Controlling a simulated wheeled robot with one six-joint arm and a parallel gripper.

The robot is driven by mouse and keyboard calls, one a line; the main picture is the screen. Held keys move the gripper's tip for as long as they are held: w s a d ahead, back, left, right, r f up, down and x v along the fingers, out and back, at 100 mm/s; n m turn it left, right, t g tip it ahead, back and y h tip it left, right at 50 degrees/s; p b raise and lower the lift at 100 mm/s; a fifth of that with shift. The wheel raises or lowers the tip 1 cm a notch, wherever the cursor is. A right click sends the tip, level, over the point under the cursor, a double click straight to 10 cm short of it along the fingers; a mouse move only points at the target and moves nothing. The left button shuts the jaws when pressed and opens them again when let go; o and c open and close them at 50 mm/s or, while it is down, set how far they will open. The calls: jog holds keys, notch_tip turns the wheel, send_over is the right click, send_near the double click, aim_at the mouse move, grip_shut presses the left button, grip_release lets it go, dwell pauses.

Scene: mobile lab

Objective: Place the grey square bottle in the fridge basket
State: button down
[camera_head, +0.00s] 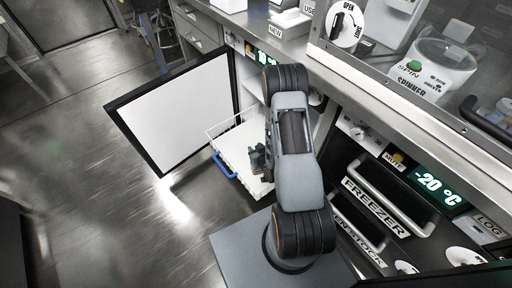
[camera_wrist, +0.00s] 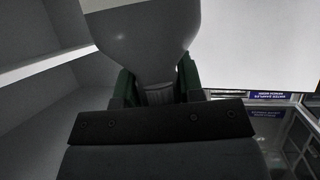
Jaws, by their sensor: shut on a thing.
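My gripper (camera_wrist: 157,82) is shut on the grey bottle (camera_wrist: 145,30), whose smooth, wide body fills the top middle of the wrist view between the green-sided fingers. In the head view my gripper (camera_head: 258,160) is a small dark shape at the left of my arm, over the pulled-out white fridge basket (camera_head: 231,143). The basket has a blue handle (camera_head: 224,167) at its front. I cannot make out the bottle in the head view. My arm hides the right part of the basket, and the height of the bottle above it is unclear.
The fridge door (camera_head: 185,112) stands wide open at the left of the basket. A fridge shelf (camera_wrist: 40,62) shows at the left of the wrist view. Freezer drawers (camera_head: 385,205) with a bar handle are at the right. The floor in front is clear.

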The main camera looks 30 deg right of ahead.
jog(key=w+d+f+b, duration=0.2)
jog(key=w+f+b, duration=0.5)
jog(key=w+f, duration=0.5)
jog(key=shift+w+d+f+b, duration=0.3)
jog(key=shift+f+b, duration=0.05)
jog(key=shift+f, duration=0.2)
jog(key=c, duration=0.8)
grip_release()
jog(key=shift+o, duration=0.2)
